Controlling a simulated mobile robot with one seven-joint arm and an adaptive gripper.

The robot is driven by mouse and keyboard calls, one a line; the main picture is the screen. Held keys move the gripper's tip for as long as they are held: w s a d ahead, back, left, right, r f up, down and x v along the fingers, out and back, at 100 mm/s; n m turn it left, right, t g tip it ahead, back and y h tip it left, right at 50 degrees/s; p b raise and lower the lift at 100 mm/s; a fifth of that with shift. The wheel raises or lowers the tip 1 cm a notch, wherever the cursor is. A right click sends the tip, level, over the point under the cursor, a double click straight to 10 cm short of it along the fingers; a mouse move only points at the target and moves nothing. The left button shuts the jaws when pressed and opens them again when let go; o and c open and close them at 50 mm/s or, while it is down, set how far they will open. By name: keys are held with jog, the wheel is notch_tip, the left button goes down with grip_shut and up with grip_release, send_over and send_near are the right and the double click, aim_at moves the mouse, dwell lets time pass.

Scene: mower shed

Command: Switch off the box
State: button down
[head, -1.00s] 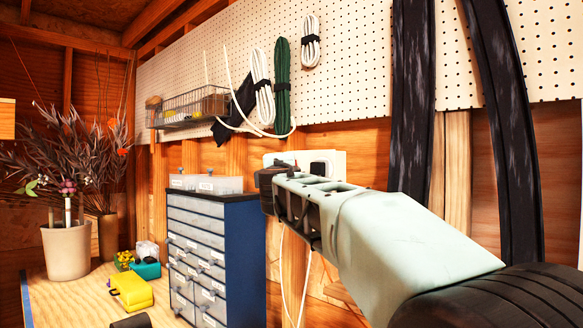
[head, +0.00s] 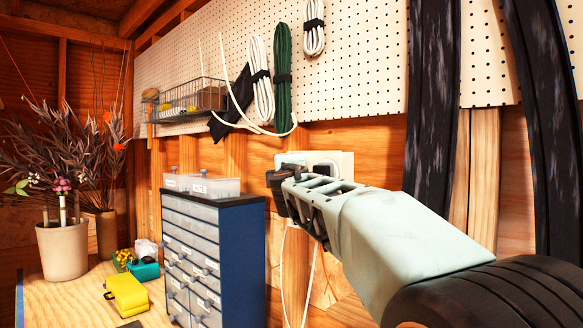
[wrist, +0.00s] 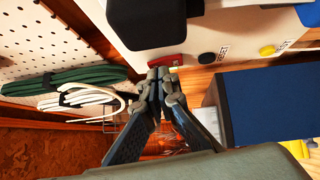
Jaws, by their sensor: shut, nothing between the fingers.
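The box (wrist: 235,30) has a pale front panel in the wrist view. On it are a red switch (wrist: 168,61), a round black button (wrist: 206,58) and a yellow button (wrist: 266,50), with small printed labels beside the buttons. A large black block (wrist: 150,22) sits on the panel. My gripper (wrist: 163,75) is shut and empty, its tips right by the red switch; I cannot tell whether they touch it. In the head view, the box (head: 345,160) is on the wall and partly hidden behind my gripper (head: 276,180); its controls are not visible there.
A blue drawer cabinet (head: 235,255) stands below and left of the box. Coiled cables (head: 283,85) hang on the pegboard (head: 370,60). White cords hang beneath the box. A yellow case (head: 127,294) and potted plants stand on the bench at left.

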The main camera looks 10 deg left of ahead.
jog(key=shift+d+r, duration=0.1)
jog(key=shift+w+d+r, duration=0.1)
jog(key=shift+w, duration=0.1)
dwell(0.4)
